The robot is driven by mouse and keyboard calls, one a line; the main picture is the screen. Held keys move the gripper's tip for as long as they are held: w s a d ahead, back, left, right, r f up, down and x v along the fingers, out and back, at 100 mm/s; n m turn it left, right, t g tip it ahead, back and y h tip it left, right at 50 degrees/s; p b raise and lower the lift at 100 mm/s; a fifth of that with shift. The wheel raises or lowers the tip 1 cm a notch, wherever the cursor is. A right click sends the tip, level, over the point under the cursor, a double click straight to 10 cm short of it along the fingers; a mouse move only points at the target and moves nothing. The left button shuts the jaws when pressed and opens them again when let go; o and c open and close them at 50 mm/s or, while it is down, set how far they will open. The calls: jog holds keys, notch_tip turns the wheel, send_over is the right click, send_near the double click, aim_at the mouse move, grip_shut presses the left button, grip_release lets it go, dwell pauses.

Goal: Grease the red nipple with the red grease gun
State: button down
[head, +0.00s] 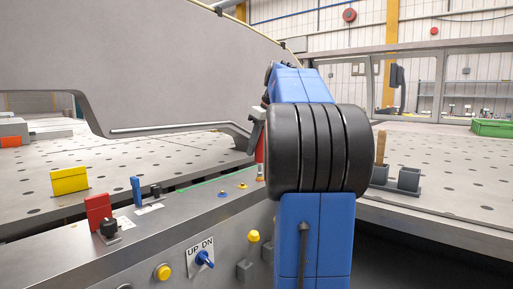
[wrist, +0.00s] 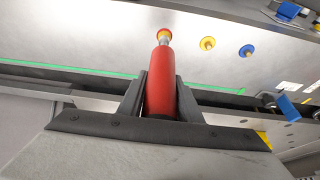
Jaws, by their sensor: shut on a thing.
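My gripper (wrist: 161,92) is shut on the red grease gun (wrist: 160,75), with one dark finger on each side of its body. The gun's silver nozzle points at the red nipple (wrist: 164,31) and overlaps it in the wrist view; I cannot tell whether they touch. In the head view, part of the red gun (head: 260,150) shows left of my black arm joint, above the ledge. The yellow nipple (wrist: 207,43) and blue nipple (wrist: 246,50) sit to the right of the red one in the wrist view.
A yellow block (head: 70,180) stands on the perforated table. Grey cups (head: 408,180) stand at the right. A large grey panel (head: 130,60) hangs behind.

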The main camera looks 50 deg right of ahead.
jog(key=shift+r, duration=3.5)
